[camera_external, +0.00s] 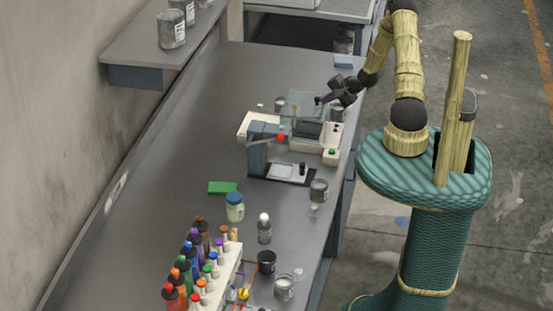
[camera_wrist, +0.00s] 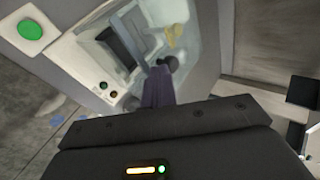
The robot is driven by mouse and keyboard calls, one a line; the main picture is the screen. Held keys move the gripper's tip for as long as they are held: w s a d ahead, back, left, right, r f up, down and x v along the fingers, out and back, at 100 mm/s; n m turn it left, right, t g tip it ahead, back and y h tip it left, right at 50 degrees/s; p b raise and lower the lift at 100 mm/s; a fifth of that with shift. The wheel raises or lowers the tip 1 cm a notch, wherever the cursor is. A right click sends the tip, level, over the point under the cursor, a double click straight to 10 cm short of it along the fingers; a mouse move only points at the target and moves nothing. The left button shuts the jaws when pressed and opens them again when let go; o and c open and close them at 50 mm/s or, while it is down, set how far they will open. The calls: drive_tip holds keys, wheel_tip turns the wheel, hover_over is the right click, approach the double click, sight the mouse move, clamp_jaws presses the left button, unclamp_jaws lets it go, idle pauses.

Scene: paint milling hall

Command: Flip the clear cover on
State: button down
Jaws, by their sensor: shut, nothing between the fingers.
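The clear cover (camera_external: 306,103) is a see-through panel above the bench device (camera_external: 245,124), a pale machine with a dark block under the cover. The cover looks raised and tilted, though its exact angle is hard to tell. In the wrist view the see-through cover (camera_wrist: 203,45) lies over the machine (camera_wrist: 88,50). My gripper (camera_external: 322,100) is at the cover's right edge, coming from the right. In the wrist view my gripper (camera_wrist: 160,72) is shut, its fingers close to a small dark knob (camera_wrist: 172,63). Whether they touch it is unclear.
A green button (camera_external: 331,152) sits on the machine's front. A grey device (camera_external: 257,150) with a red knob stands in front of it. Metal cans (camera_external: 319,190) stand near the bench's right edge. A bottle rack (camera_external: 222,283) fills the near end. The bench's left side (camera_external: 150,200) is clear.

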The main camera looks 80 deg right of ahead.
sight(298, 106)
drive_tip(key=w+b, duration=0.2)
drive_tip(key=w, duration=1.2)
drive_tip(key=shift+w+f, duration=0.15)
drive_tip(key=shift+w, duration=0.4)
drive_tip(key=shift+r, duration=0.2)
drive_tip(key=shift+w, duration=0.1)
drive_tip(key=shift+s+a, duration=0.2)
drive_tip(key=shift+s, duration=0.45)
drive_tip(key=s, duration=0.1)
drive_tip(key=s+p, duration=0.1)
drive_tip(key=s, duration=0.1)
drive_tip(key=shift+s+a, duration=0.15)
drive_tip(key=shift+a, duration=0.25)
drive_tip(key=b+v, duration=0.2)
drive_tip(key=v, duration=0.7)
drive_tip(key=shift+s+r+b, duration=0.2)
drive_tip(key=shift+s+b, duration=0.05)
drive_tip(key=shift+b, duration=0.1)
drive_tip(key=shift+a, duration=0.1)
